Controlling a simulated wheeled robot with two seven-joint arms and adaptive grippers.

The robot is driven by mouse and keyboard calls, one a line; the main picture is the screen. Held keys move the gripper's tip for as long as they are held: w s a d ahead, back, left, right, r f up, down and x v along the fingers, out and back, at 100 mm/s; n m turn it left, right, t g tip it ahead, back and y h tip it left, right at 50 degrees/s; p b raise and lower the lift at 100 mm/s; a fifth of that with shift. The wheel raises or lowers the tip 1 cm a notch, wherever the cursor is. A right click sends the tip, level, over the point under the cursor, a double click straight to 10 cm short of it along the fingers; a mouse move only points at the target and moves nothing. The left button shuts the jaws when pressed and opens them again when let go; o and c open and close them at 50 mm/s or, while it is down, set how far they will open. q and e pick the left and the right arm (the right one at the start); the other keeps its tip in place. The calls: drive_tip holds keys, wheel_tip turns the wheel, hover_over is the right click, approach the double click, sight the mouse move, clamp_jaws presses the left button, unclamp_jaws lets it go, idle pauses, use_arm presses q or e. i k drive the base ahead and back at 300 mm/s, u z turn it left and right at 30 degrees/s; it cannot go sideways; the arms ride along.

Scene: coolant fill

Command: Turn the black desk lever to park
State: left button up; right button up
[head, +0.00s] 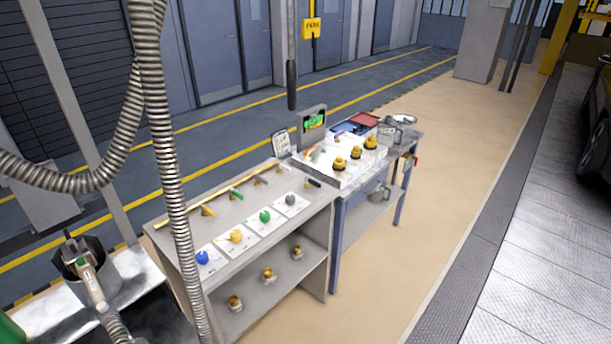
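A small black handle (314,183) shows at the right end of the grey bench, beside the console desk. It is the only black lever-like part I can make out there; its setting is too small to read. No gripper of mine is in view.
A ribbed hose (168,165) hangs in front at left. A nozzle (88,280) sits in a grey holder. A screen (314,123) stands behind the desk. Tan floor (375,270) at right is clear.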

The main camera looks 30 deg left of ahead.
sight(308, 181)
drive_tip(key=u, duration=0.55)
drive_tip(key=i, duration=0.75)
drive_tip(key=u, duration=0.85)
